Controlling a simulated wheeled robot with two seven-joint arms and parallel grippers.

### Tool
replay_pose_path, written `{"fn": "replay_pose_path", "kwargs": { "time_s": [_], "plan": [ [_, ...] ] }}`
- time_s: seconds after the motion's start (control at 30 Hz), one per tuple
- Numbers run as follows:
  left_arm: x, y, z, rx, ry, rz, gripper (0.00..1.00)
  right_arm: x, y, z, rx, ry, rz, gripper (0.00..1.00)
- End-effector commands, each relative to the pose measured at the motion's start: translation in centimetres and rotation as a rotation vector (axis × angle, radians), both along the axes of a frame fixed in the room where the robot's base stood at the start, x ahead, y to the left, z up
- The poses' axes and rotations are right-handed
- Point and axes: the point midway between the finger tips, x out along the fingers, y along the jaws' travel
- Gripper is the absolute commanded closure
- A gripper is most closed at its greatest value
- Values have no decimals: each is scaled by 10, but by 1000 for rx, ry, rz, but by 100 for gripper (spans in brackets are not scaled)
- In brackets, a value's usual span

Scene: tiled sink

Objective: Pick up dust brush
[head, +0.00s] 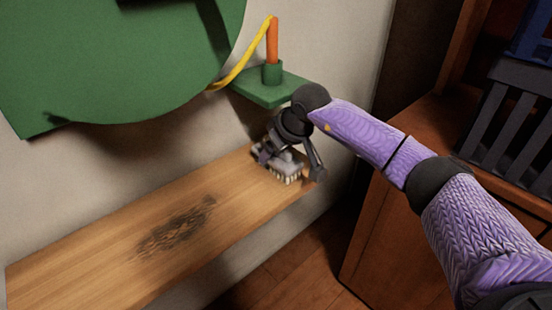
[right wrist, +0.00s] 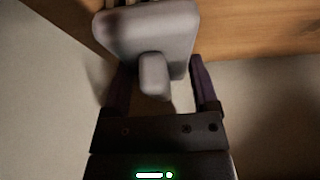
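The dust brush (head: 287,168) is grey with pale bristles. It sits at the far right end of the wooden shelf (head: 110,240). My right gripper (head: 289,163) is over the brush, with its fingers on either side of it. In the right wrist view, the brush (right wrist: 148,30) has a short grey handle (right wrist: 154,76) pointing into the space between the open fingers (right wrist: 161,64). A gap shows between the handle and the right-hand finger; contact on the other side is unclear. My left gripper is out of view.
A green board (head: 120,60) hangs above the shelf. A small green bracket (head: 265,90) with an orange stick and yellow cord juts from the wall just above the brush. A wooden cabinet (head: 400,220) and a dark slatted crate (head: 505,125) stand at right. A dark smudge (head: 177,227) marks the shelf.

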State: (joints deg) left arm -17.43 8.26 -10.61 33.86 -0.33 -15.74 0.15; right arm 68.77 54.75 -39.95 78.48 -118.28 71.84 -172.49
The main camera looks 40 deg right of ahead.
Motion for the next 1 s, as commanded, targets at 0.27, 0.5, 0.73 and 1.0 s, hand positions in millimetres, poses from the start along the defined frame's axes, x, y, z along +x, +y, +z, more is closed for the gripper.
{"fn": "replay_pose_path", "kwargs": {
  "time_s": [0.27, 0.5, 0.73, 1.0],
  "plan": [
    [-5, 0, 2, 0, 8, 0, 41, 0, 0, 0, 0, 1, 0, 89],
    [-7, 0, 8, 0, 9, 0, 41, -1, 0, 6, -1, 0, 0, 90],
    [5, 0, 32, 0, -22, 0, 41, -38, -5, 14, -7, 0, 0, 90],
    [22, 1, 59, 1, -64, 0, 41, -111, -10, 13, -6, 4, 1, 90]
  ]
}}
